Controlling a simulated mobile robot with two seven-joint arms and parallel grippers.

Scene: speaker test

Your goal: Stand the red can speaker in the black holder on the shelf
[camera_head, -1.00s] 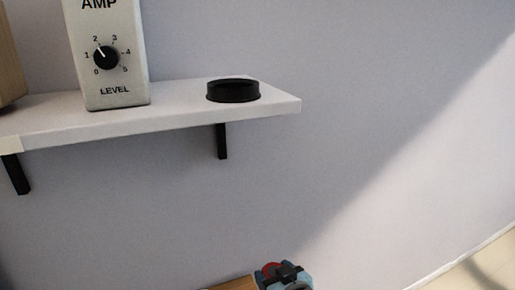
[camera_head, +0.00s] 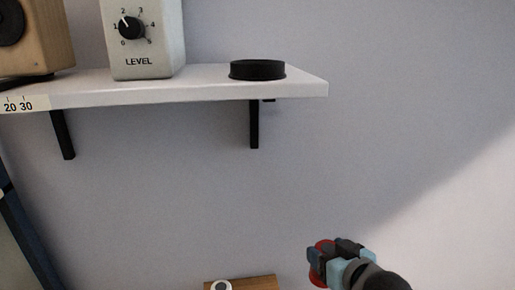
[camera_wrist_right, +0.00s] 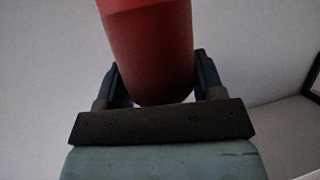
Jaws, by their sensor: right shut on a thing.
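The black holder (camera_head: 257,70) is a low round ring on the white shelf (camera_head: 205,87), near its right end. My right gripper (camera_head: 333,250) is at the lower right of the head view, below and to the right of the shelf. It is shut on the red can speaker (camera_head: 320,276), which is mostly hidden behind the fingers there. In the right wrist view the red can (camera_wrist_right: 150,50) stands between the two dark fingers (camera_wrist_right: 160,85), its top cut off by the frame. My left gripper is not in view.
A white amp box (camera_head: 145,42) with a LEVEL knob stands on the shelf left of the holder. A wooden speaker box (camera_head: 45,40) is at the far left. Black brackets (camera_head: 254,125) hang under the shelf. A wooden piece (camera_head: 245,284) shows at the bottom.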

